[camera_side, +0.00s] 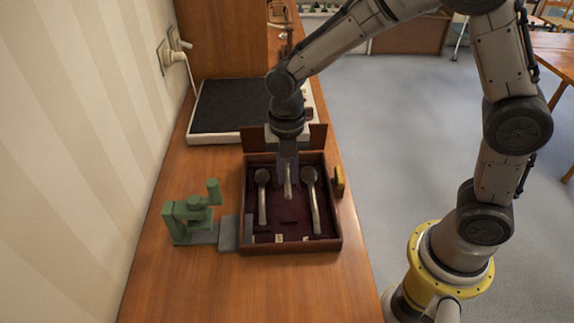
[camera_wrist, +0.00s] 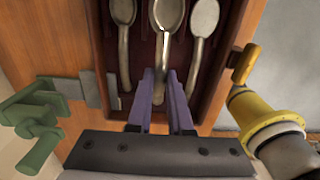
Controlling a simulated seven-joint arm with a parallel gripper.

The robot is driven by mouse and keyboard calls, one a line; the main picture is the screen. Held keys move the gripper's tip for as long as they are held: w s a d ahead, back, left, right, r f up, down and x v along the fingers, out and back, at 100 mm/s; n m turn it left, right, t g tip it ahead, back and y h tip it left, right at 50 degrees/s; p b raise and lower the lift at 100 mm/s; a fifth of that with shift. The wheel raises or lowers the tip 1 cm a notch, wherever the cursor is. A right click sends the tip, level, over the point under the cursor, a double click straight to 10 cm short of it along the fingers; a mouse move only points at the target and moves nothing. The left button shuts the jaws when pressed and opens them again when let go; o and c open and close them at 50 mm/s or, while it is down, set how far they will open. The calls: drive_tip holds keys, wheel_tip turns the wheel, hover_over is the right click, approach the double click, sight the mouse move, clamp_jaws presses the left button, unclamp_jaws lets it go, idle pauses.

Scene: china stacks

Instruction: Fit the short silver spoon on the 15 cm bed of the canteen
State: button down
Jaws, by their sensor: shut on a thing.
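The canteen (camera_side: 333,243) is an open wooden box with a dark maroon lining. My gripper (camera_side: 287,175) is over its middle, pointing down, with purple fingers. In the wrist view, my gripper (camera_wrist: 161,78) is shut on the handle of a silver spoon (camera_wrist: 167,14), which I take for the short silver spoon. In the side view, the lower part of this spoon (camera_side: 289,188) shows below the fingers, between two other spoons. The fingers hide the rest there. I cannot tell whether it touches the lining.
A left spoon (camera_side: 262,198) and a longer right spoon (camera_side: 314,205) lie in the canteen. Small pale tags (camera_side: 278,238) sit near its front edge. A green clamp-like fixture (camera_side: 188,220) with grey plates stands at left. A black-topped tray (camera_side: 225,105) lies behind.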

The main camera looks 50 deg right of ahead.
sight(287, 176)
drive_tip(key=shift+f, duration=1.75)
drive_tip(key=shift+f, duration=1.05)
idle(0.4)
drive_tip(key=c, duration=0.8)
unclamp_jaws()
drive_tip(key=shift+o, duration=0.2)
wheel_tip(287, 176, up, 14)
drive_tip(key=shift+f, duration=0.1)
